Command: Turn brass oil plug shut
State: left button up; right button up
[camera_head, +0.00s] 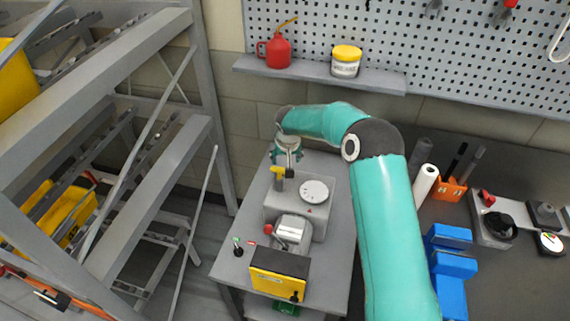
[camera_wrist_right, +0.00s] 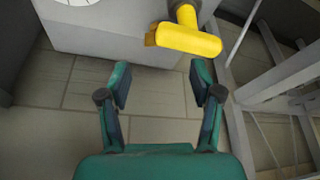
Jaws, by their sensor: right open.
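A yellow T-shaped piece (camera_head: 278,170), which I take to be the brass oil plug, stands on the far left side of the grey machine housing (camera_head: 311,208). In the right wrist view the yellow piece (camera_wrist_right: 190,38) shows at the top, beyond and a little right of the fingers. My right gripper (camera_head: 287,163) is at the far end of the machine, close by the yellow piece. In the wrist view my right gripper (camera_wrist_right: 161,78) is open with nothing between its fingers. Any contact is not visible. My left gripper is not in view.
The housing carries a white round dial (camera_head: 314,191) and a red-knobbed lever (camera_head: 269,231). A yellow-fronted box (camera_head: 277,281) sits at the near edge of the grey bench (camera_head: 338,234). A metal rack (camera_head: 140,110) stands left. A wall shelf (camera_head: 310,76) hangs behind.

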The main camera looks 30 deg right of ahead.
jog(key=p+x, duration=0.1)
jog(key=x, duration=0.5)
jog(key=shift+d, duration=0.1)
jog(key=shift+w+d+f+p, duration=0.15)
jog(key=shift+f+p, duration=0.2)
jog(key=shift+f, duration=0.2)
